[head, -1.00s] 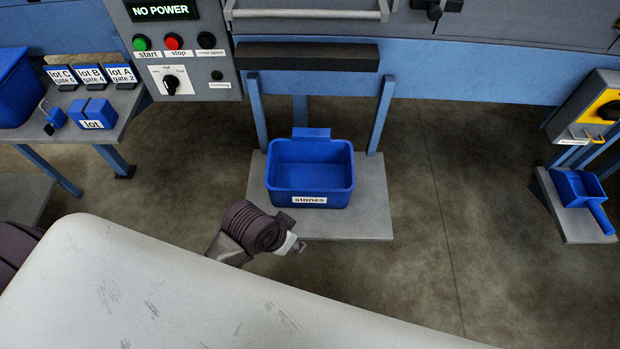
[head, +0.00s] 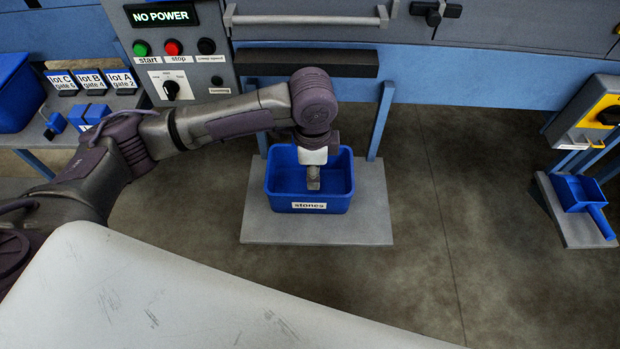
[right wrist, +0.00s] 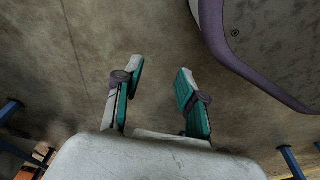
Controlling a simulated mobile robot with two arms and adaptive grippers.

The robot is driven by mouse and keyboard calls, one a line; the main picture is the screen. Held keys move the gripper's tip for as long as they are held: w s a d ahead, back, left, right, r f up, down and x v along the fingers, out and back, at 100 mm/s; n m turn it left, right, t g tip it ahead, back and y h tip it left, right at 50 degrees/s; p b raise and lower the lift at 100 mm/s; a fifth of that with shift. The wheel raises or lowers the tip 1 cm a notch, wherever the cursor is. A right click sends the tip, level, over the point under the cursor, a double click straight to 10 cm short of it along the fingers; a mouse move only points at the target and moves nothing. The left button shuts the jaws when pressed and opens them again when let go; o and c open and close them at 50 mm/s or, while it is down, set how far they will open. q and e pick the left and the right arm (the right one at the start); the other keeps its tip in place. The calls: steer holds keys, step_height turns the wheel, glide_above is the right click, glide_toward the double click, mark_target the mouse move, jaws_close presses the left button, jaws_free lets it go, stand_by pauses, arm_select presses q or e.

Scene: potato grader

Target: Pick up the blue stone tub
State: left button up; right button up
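The blue stone tub (head: 310,203), with a white label reading "stones", stands upright on a low grey shelf (head: 365,215) in the head view. Its left, right and front walls show; part of its back rim is hidden by my arm. My left gripper (head: 313,184) points down over the tub's opening, in front of its inside in the picture. Whether it touches the tub and how its fingers are set I cannot tell. My right gripper (right wrist: 157,75) shows in the right wrist view with its two fingers apart and nothing between them, over bare floor.
A grey control panel (head: 188,98) reading "NO POWER" stands behind at left. A dark bar (head: 345,63) and blue legs are behind the tub. A blue scoop (head: 578,193) sits on a small shelf at right. The floor (head: 440,260) between is clear.

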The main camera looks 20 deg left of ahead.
arm_select(q)
steer(key=shift+w+a+f, duration=0.1)
steer(key=shift+a, duration=0.2)
step_height(320, 180, down, 7)
steer(key=shift+f+b, duration=0.15)
steer(key=shift+b, duration=0.85)
steer(key=b, duration=0.2)
glide_above(309, 213)
step_height(309, 213, down, 5)
steer(key=shift+f, duration=0.45)
jaws_close()
arm_select(e)
steer(key=w+r, duration=0.4)
steer(key=r, duration=0.7)
steer(key=shift+w+a+r+t, duration=0.25)
steer(key=shift+w+t, duration=0.05)
steer(key=shift+t, duration=0.1)
arm_select(q)
steer(key=shift+w, duration=0.1)
